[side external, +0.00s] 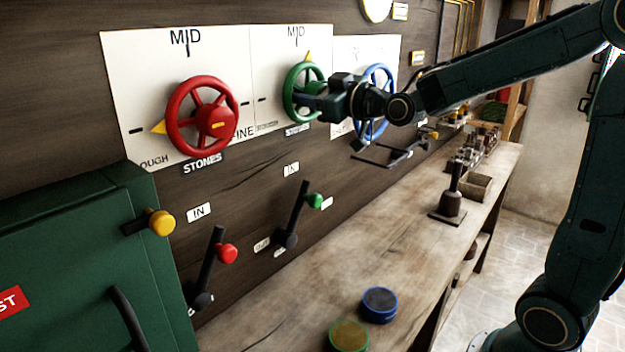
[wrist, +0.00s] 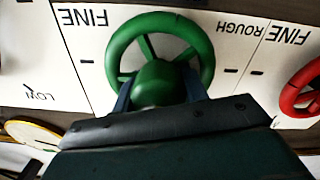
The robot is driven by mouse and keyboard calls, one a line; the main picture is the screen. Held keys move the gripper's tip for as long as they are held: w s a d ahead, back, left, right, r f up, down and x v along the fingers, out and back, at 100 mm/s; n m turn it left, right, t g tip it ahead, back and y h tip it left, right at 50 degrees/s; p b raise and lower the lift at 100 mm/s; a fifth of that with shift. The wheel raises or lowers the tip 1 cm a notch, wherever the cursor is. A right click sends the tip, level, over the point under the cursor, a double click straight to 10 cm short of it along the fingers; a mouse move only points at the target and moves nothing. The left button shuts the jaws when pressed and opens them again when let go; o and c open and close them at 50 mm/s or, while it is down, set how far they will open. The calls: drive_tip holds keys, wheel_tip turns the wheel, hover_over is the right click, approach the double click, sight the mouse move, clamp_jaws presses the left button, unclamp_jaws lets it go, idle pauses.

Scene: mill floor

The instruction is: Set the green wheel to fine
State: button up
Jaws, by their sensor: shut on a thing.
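The green wheel (side external: 291,103) is mounted on a white dial panel (side external: 268,62) on the wooden wall. Its yellow pointer (side external: 308,57) points up, close to the MID mark. My gripper (side external: 318,101) is at the wheel's hub from the right in the side view. In the wrist view the green wheel (wrist: 207,45) appears upside down, with its round hub (wrist: 155,82) between my two blue fingers. My gripper is shut on the hub.
The red wheel (side external: 185,90) is left of the green wheel and the blue wheel (side external: 385,78) is right of it, behind my gripper. A wooden bench (side external: 400,245) runs along the wall.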

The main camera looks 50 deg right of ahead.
drive_tip(key=m, duration=0.4)
drive_tip(key=shift+d, duration=0.1)
drive_tip(key=m, duration=0.8)
drive_tip(key=shift+d+f+m, duration=0.1)
drive_tip(key=shift+m, duration=1.8)
drive_tip(key=o, duration=1)
